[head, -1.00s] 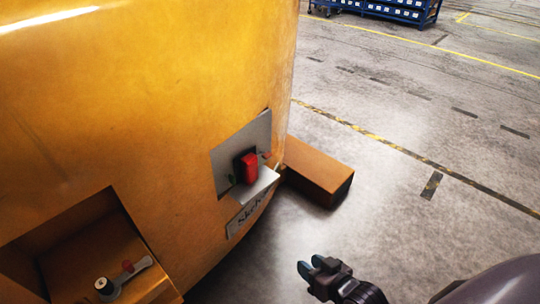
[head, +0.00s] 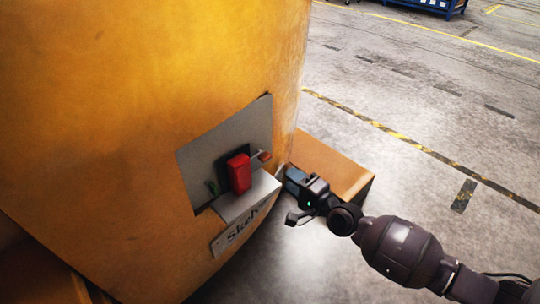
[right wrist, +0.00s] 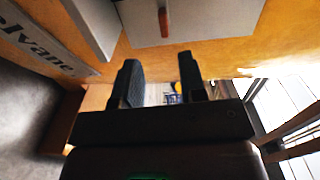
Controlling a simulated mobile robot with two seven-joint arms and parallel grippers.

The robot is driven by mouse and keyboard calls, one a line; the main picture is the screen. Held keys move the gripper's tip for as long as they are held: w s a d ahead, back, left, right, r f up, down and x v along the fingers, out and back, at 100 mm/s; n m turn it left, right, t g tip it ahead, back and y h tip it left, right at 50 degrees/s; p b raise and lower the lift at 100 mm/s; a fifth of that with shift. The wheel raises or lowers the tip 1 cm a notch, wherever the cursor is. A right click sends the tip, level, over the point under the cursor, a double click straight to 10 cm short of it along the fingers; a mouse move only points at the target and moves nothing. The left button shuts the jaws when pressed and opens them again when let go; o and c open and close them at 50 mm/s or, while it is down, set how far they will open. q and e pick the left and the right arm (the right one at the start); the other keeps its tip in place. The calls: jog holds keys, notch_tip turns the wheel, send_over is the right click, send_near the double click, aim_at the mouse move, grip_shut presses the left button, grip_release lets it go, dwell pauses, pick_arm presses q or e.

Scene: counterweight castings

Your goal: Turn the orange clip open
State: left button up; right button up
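The orange-red clip (head: 264,155) is small and sits on the grey metal plate (head: 235,135), just right of a red block (head: 239,173). The clip also shows in the right wrist view (right wrist: 163,22) as a short upright bar on the plate, beyond my fingers. My right gripper (head: 290,182) is below and right of the clip, beside the yellow casting, and does not touch the clip. In the right wrist view its two fingers (right wrist: 161,85) stand apart with nothing between them. My left gripper is out of view.
The yellow casting (head: 90,110) fills the left side. A grey ledge (head: 247,198) juts out under the red block, above a lettered label (head: 239,231). An orange-brown block (head: 335,168) lies on the floor behind my right gripper. Open floor extends right.

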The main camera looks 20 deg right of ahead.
aim_at(268, 159)
jog(key=x, duration=0.5)
jog(key=b+x, duration=0.1)
jog(key=x, duration=0.4)
jog(key=shift+w+d+r, duration=0.1)
jog(key=shift+d, duration=0.15)
jog(key=shift+w+a, duration=0.2)
jog(key=shift+w, duration=0.35)
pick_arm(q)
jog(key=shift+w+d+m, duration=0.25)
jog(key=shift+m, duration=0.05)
pick_arm(e)
jog(key=shift+w+r, duration=0.1)
jog(key=c, duration=0.7)
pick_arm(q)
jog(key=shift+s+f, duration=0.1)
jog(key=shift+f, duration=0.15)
pick_arm(e)
grip_shut()
